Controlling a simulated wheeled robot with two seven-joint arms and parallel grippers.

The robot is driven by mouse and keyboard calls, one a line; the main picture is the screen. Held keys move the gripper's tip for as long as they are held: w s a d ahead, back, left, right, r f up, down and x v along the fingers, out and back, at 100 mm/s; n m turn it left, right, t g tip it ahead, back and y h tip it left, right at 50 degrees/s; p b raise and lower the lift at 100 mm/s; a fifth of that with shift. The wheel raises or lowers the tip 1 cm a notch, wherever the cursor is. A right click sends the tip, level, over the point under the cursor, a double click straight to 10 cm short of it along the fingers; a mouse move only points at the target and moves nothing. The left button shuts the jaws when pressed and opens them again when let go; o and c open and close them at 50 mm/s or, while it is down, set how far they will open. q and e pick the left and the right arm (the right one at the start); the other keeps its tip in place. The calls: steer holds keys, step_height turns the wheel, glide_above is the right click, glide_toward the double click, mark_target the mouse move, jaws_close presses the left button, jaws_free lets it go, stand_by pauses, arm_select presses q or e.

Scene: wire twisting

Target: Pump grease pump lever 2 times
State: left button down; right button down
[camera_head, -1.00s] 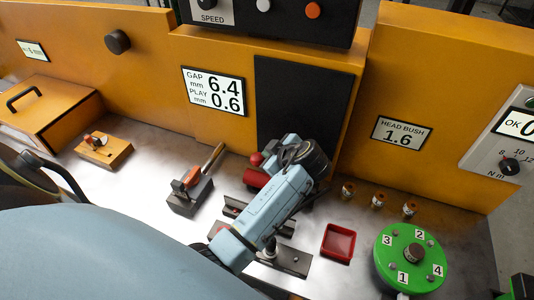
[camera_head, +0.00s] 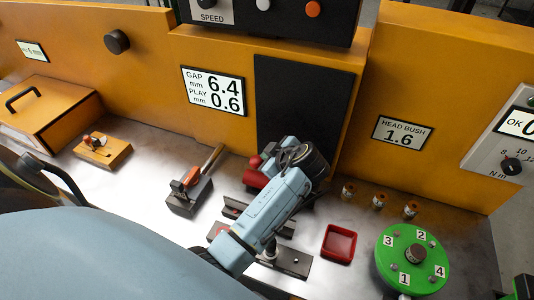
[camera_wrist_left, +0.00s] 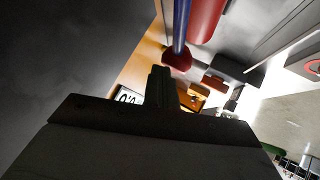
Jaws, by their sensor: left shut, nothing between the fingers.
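The grease pump shows as a red cylinder (camera_head: 256,180) with a red lever knob (camera_head: 255,162), left of my left wrist. My left gripper (camera_head: 272,150) is close to the knob, with its fingers mostly hidden by the wrist. In the left wrist view, my left gripper (camera_wrist_left: 160,74) is shut and empty. The red knob (camera_wrist_left: 177,60) on a blue rod (camera_wrist_left: 181,25) is just beyond the fingertips, and I cannot tell whether they touch it. A red cylinder (camera_wrist_left: 205,16) is beside the rod. My right gripper is not in view.
A red-topped clamp block (camera_head: 188,192) stands left of the pump. A red tray (camera_head: 339,243), several small cans (camera_head: 378,201) and a green numbered disc (camera_head: 412,258) are to the right. The orange panel (camera_head: 90,45) and black plate (camera_head: 300,105) close off the back.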

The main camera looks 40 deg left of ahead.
arm_select(q)
steer(key=shift+r, duration=0.15)
stand_by(0.4)
steer(key=shift+w+d+r+p, duration=0.1)
steer(key=shift+d+r+p, duration=0.1)
steer(key=shift+r+p, duration=0.4)
steer(key=shift+d+r+p, duration=0.2)
steer(key=shift+r+p, duration=0.2)
steer(key=shift+r, duration=0.35)
steer(key=shift+w+d+r+p, duration=0.1)
steer(key=shift+d+r+p, duration=0.1)
steer(key=shift+r+p, duration=0.4)
steer(key=shift+d, duration=0.1)
steer(key=r+p, duration=0.1)
steer(key=d+r+p, duration=0.1)
steer(key=r, duration=0.1)
steer(key=r+p, duration=0.1)
steer(key=shift+w+d+r, duration=0.2)
steer(key=shift+d+r, duration=0.15)
steer(key=shift+r, duration=0.05)
